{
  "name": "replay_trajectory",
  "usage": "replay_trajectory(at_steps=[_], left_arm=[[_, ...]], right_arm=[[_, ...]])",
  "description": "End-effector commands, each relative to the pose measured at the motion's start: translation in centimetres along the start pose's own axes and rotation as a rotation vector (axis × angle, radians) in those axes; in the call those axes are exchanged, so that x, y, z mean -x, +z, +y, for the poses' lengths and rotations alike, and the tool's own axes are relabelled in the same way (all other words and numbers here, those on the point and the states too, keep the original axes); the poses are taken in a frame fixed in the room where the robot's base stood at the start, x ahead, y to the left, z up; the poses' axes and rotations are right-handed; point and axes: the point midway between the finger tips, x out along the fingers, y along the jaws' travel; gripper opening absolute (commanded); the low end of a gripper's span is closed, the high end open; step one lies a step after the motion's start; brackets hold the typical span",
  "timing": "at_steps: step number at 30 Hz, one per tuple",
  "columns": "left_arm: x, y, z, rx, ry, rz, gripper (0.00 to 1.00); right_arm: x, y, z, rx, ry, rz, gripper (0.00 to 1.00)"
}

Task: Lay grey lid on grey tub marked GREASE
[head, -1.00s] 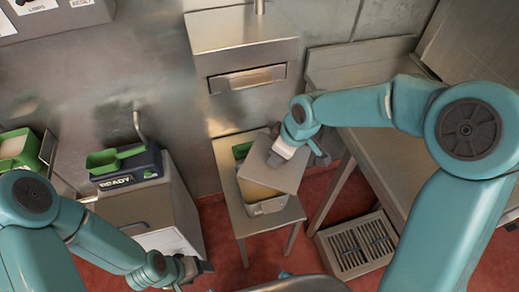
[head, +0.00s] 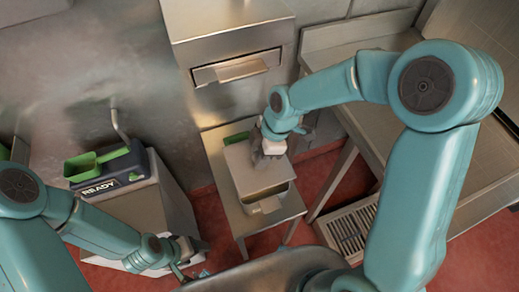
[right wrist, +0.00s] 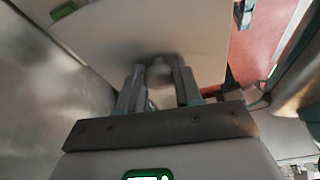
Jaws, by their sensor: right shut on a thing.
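The grey lid (head: 243,178) is a flat square plate over the tub on a small metal table. My right gripper (head: 268,158) is shut on the lid's knob. In the right wrist view the gripper (right wrist: 160,78) has the round knob between its fingers, with the lid (right wrist: 205,40) spread out beyond.
A green item (head: 236,138) shows behind the lid. The small table (head: 217,158) has a bare strip at its left. A green scoop on a dark READY unit (head: 108,170) stands left. A metal box with a handle (head: 238,70) is behind; a floor grate (head: 352,228) is right.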

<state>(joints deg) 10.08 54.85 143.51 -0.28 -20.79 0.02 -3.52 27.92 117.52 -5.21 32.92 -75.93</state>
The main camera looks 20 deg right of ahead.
Motion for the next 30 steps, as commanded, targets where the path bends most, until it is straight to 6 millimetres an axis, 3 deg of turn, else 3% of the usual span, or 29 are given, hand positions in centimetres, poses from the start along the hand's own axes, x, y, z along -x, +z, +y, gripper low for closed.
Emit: replay_trajectory(at_steps=[11, 30], left_arm=[[-3.1, -0.1, -1.1, 0.0, 0.0, 0.0, 0.69], [-3.4, -0.1, -1.2, 0.0, 0.0, 0.0, 0.69]], right_arm=[[-4.6, 1.5, 0.1, -0.002, 0.0, 0.0, 0.0], [-4.7, 1.6, 0.5, -0.005, 0.001, 0.005, 0.0]])
